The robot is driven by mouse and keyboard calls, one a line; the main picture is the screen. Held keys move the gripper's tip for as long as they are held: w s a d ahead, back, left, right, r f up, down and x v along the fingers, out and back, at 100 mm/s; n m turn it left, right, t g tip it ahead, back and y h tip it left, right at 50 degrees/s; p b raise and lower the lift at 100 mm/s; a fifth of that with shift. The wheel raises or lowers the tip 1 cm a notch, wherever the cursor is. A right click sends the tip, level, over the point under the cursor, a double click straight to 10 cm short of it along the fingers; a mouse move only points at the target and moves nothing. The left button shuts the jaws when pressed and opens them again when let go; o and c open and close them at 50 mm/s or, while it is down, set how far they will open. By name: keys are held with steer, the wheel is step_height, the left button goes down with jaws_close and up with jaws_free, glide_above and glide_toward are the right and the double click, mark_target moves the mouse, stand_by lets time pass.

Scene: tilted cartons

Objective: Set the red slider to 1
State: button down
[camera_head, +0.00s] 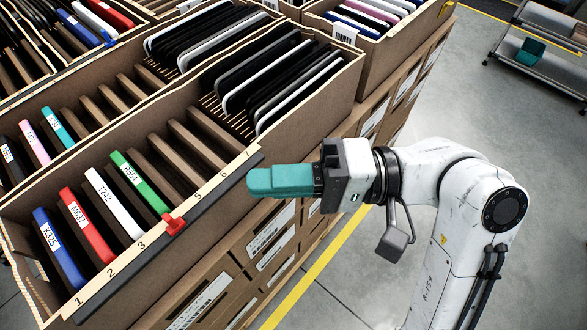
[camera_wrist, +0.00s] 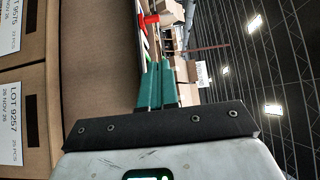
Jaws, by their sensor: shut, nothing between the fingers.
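The red slider (camera_head: 174,224) sits on the dark rail (camera_head: 130,268) along the front edge of the near carton. A pale scale numbered 1 to 7 runs beside the rail, with 1 at lower left and 7 at upper right. The slider stands between the 3 and the 5, where the 4 is hidden. My gripper (camera_head: 254,182) has teal fingers, shut and empty, near the rail's upper right end by the 7, apart from the slider. In the wrist view the fingers (camera_wrist: 158,68) point toward the red slider (camera_wrist: 149,20), which shows beyond their tips.
The near carton (camera_head: 330,110) holds blue, red, white and green labelled cases (camera_head: 140,181) at lower left and black and white ones at upper right. More cartons stand behind. Stacked boxes (camera_head: 265,240) are below the rail. Open floor (camera_head: 490,120) lies to the right, with a cart (camera_head: 540,55).

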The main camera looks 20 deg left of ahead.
mark_target(203, 209)
steer(key=p+x, duration=0.1)
steer(key=x, duration=0.4)
steer(key=shift+s+a, duration=0.1)
steer(key=shift+s+a+p, duration=0.15)
steer(key=shift+s+p, duration=0.05)
steer(key=shift+s, duration=0.35)
steer(key=shift+s+a+p, duration=0.15)
steer(key=shift+s, duration=0.4)
steer(key=shift+s+a, duration=0.3)
steer(key=shift+s, duration=0.3)
